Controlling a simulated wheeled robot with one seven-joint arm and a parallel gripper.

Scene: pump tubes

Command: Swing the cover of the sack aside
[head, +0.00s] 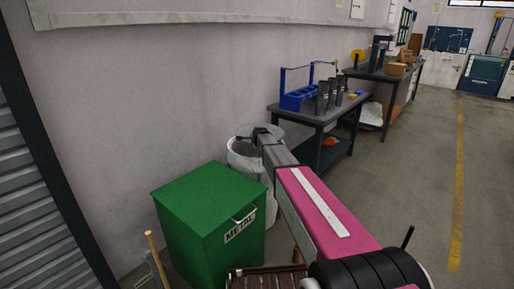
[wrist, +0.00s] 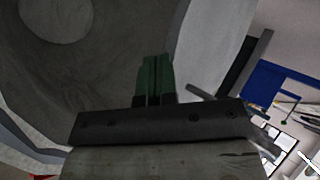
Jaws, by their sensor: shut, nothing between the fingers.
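The sack (head: 240,160) is a whitish, round, upright container between the green bin and the dark workbench in the head view. Its grey, rounded cover (head: 276,129) shows at the top, partly hidden behind my arm. My gripper (head: 257,131) is over the sack's top, beside the cover. In the wrist view, my gripper's green fingertips (wrist: 154,62) are together with nothing between them. A large grey curved surface with a pale rim fills the left and middle behind them. I cannot tell whether the fingers touch it.
The green metal bin (head: 205,207) stands close in front of the sack. The workbench (head: 314,117) to the right holds a blue rack (head: 299,98) and several dark cylinders. The wall is close behind the sack. Open floor (head: 415,165) lies to the right.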

